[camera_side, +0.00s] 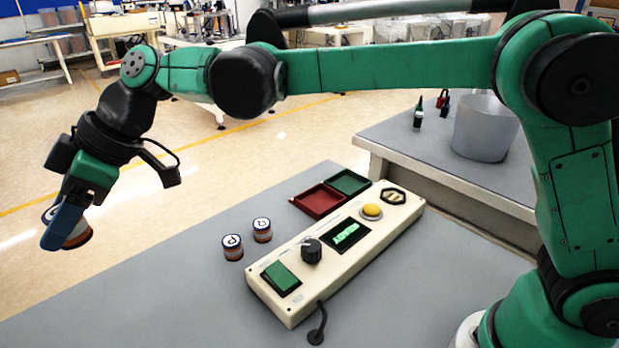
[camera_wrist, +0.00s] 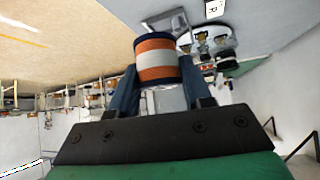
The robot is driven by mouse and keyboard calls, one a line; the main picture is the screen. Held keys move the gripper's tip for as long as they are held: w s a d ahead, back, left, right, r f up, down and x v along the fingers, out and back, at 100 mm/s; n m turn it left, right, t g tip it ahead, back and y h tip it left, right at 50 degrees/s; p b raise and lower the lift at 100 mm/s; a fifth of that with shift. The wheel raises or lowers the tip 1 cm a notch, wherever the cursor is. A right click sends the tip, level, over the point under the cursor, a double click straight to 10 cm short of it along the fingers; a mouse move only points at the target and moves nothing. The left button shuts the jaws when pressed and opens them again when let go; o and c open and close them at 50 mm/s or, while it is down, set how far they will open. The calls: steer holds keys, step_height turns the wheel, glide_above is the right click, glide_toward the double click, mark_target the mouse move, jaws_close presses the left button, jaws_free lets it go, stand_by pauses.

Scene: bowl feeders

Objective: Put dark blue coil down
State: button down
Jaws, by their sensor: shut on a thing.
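My gripper (camera_side: 65,228) is at the far left of the side view, above and beyond the left part of the grey table. Its blue fingers are shut on the dark blue coil (camera_side: 79,238), which is tilted and partly hidden by the near finger. In the wrist view the coil (camera_wrist: 158,62) sits between the two fingers (camera_wrist: 158,76). It has a dark blue rim and orange and white bands. It is held clear of the table.
Two similar coils (camera_side: 233,247) (camera_side: 262,230) stand upright on the grey table (camera_side: 150,290). A control box (camera_side: 340,250) with a knob and yellow button lies right of them, with red (camera_side: 318,201) and green (camera_side: 350,182) trays behind. The table's left part is clear.

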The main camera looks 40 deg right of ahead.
steer(key=w+d+m+t, duration=0.1)
steer(key=w+d, duration=0.5)
steer(key=d, duration=0.4)
steer(key=m+t+h, duration=0.2)
steer(key=m+t, duration=0.1)
steer(key=m, duration=0.2)
glide_above(347, 186)
step_height(347, 186, down, 15)
steer(key=shift+r, duration=0.15)
steer(key=shift+f, duration=2.05)
